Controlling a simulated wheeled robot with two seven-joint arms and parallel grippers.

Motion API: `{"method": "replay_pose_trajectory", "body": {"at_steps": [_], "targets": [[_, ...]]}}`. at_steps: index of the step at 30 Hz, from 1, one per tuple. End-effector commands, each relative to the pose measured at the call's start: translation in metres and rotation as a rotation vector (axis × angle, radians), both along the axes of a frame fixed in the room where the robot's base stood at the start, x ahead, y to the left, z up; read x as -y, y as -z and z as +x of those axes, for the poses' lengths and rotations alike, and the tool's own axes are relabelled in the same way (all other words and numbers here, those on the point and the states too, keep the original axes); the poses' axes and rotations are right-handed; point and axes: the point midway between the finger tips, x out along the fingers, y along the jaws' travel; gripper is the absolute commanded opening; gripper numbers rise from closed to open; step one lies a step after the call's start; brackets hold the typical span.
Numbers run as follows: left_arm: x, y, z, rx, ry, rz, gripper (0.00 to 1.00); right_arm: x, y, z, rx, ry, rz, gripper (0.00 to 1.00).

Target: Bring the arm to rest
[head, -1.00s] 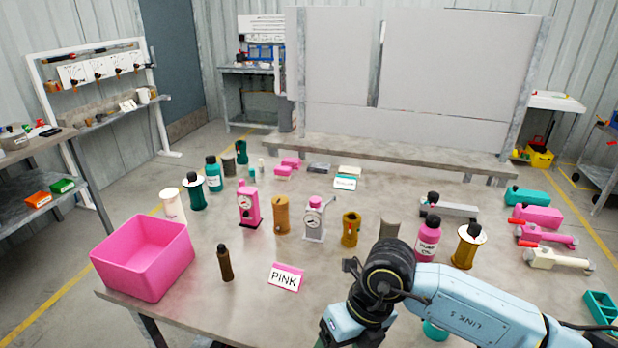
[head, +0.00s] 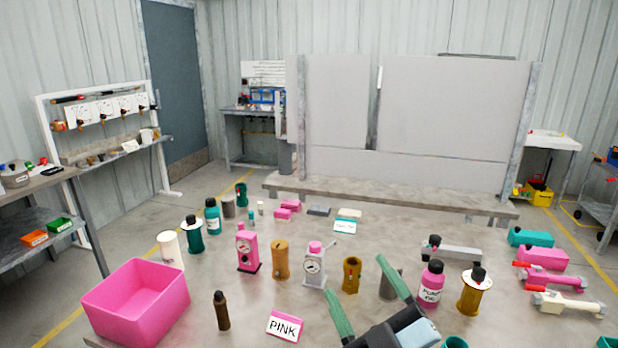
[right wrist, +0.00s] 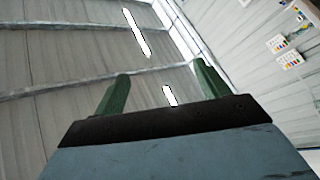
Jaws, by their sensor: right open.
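My right gripper (head: 368,297) shows at the bottom of the head view, right of centre. Its two green fingers point up and stand wide apart, with nothing between them. In the right wrist view the same fingers (right wrist: 157,88) are apart and empty, facing the ceiling (right wrist: 60,60) and its lamps. My left gripper is not in view.
The table (head: 240,310) holds a pink bin (head: 137,300), a PINK sign (head: 285,326), a dark brown bottle (head: 221,311), a pink pump (head: 247,250), a grey pump (head: 314,266) and a pink bottle (head: 431,285). Several parts lie at the right. Bare tabletop shows at the middle right.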

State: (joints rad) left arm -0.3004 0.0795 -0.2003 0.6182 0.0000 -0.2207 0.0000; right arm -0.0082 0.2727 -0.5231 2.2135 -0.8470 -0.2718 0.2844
Motion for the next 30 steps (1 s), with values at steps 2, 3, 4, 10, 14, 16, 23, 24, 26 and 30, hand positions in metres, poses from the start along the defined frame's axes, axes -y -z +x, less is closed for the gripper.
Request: {"method": "replay_pose_trajectory", "body": {"at_steps": [2, 3, 4, 10, 14, 16, 23, 24, 26, 30], "targets": [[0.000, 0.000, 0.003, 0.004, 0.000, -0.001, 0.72, 0.035, 0.032, 0.003, -0.186, 0.128, 0.083, 0.74], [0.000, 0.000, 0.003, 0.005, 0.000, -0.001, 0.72, 0.052, 0.051, 0.002, -0.285, 0.190, 0.117, 0.74], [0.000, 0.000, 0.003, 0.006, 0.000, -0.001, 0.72, 0.064, 0.066, -0.001, -0.361, 0.234, 0.141, 0.74], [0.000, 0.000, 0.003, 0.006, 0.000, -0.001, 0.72, 0.122, 0.167, -0.054, -0.882, 0.457, 0.237, 0.74], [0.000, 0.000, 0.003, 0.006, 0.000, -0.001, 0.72, 0.137, 0.212, -0.103, -1.161, 0.524, 0.255, 0.74], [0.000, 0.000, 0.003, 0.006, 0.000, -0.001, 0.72, 0.141, 0.229, -0.129, -1.288, 0.544, 0.257, 0.74], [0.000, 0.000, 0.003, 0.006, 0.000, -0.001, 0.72, 0.144, 0.261, -0.210, -1.647, 0.561, 0.241, 0.74], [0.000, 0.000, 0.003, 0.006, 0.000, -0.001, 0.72, 0.144, 0.265, -0.222, -1.700, 0.559, 0.235, 0.74], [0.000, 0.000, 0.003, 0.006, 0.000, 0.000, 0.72, 0.143, 0.283, -0.213, -1.692, 0.560, 0.232, 0.74], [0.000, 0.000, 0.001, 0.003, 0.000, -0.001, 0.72, 0.142, 0.320, -0.206, -1.704, 0.563, 0.225, 0.74]]}}
